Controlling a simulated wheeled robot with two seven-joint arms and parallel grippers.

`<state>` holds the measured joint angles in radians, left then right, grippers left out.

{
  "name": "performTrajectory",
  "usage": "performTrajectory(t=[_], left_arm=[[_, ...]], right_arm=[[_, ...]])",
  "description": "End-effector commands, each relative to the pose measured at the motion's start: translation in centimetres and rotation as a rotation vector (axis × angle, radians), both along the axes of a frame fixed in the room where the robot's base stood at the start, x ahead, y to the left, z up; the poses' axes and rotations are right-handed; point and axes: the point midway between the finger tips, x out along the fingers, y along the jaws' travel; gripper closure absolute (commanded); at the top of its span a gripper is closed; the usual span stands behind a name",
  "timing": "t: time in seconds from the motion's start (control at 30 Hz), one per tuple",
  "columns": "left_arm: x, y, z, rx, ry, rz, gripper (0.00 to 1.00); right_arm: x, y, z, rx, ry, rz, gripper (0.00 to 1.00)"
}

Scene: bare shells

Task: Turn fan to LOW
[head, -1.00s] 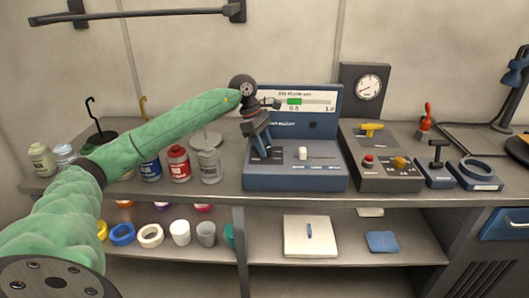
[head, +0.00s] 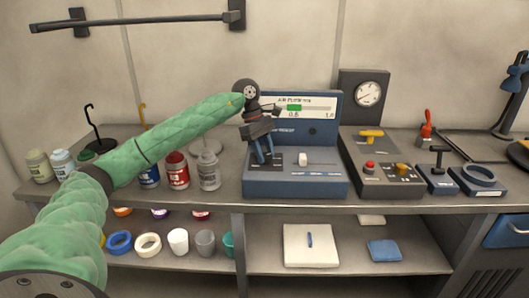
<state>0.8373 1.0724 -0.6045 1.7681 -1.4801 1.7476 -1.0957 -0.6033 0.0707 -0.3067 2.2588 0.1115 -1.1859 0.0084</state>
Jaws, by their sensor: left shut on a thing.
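The blue fan console (head: 315,187) stands on the bench. Its upright panel has an air flow display (head: 318,106) with a short green bar left of middle. The sloping front carries a white slider knob (head: 303,158) right of my gripper. My left gripper (head: 263,161) reaches down over the left part of the front, fingers pointing down. It is shut on a small control there, mostly hidden by the fingers; its setting cannot be told. The white knob is apart from the fingers. My right gripper is not in view.
A grey box (head: 383,184) with red and yellow controls stands right of the console, with a round gauge (head: 368,94) behind. Paint jars (head: 178,171) stand left, below my left arm. A shelf underneath holds tape rolls and a white pad (head: 311,246).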

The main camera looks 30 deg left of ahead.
Motion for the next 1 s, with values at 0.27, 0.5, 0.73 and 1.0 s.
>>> performTrajectory(t=[0.27, 0.5, 0.73, 1.0], left_arm=[[0.0, 0.0, 0.1, 0.000, -0.001, 0.002, 0.41], [0.1, 0.2, 0.6, 0.000, -0.002, 0.002, 0.41], [0.2, 1.5, 3.6, 0.000, -0.005, 0.002, 0.41], [0.4, 2.7, 6.6, 0.000, -0.003, 0.001, 0.41]], right_arm=[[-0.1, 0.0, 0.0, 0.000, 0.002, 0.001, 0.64], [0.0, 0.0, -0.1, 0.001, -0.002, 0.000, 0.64], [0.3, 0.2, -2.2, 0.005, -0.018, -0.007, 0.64], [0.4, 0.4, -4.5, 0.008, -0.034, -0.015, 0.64]])
